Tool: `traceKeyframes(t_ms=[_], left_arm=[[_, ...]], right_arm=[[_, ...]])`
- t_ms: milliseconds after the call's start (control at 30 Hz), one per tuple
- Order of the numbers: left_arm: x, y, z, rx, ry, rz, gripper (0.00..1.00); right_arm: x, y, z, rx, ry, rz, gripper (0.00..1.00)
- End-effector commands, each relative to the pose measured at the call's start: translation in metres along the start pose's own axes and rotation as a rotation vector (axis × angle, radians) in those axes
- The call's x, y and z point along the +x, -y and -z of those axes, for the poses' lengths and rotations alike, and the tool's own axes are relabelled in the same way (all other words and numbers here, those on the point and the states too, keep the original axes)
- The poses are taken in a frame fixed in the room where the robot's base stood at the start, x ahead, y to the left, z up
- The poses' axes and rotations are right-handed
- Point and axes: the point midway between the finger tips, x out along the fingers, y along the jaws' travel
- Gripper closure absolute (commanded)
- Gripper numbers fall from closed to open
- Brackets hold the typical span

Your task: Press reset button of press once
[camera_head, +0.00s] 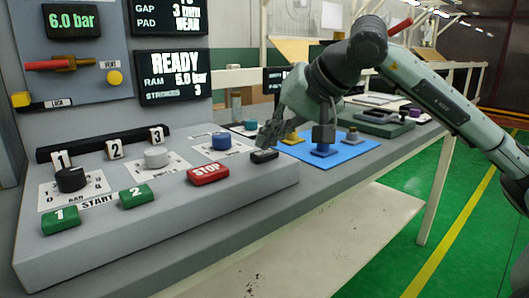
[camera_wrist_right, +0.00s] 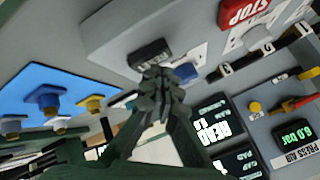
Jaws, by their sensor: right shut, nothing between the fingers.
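The press's sloped grey control panel (camera_head: 200,228) fills the left of the head view. A small black button (camera_head: 264,156) sits at its right end, right of the red STOP button (camera_head: 208,174); its label is too small to read. The black button also shows in the right wrist view (camera_wrist_right: 150,54). My right gripper (camera_head: 268,136) is shut and empty, its tips close by the black button. In the right wrist view its tips (camera_wrist_right: 157,74) overlap the button's edge; I cannot tell whether they touch. My left gripper is out of view.
Green buttons 1 (camera_head: 61,219) and 2 (camera_head: 136,195), and black, white and blue knobs (camera_head: 221,141), share the panel. The display (camera_head: 173,75) reads READY.

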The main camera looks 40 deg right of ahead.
Motion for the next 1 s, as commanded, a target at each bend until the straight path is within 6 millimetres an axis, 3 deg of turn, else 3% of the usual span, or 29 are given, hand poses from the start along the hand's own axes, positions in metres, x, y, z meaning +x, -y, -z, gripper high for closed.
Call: traceKeyframes(t_ms=[1000], left_arm=[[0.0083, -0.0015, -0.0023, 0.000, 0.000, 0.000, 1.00]], right_arm=[[0.0071, -0.0052, -0.0055, 0.000, 0.002, -0.001, 1.00]])
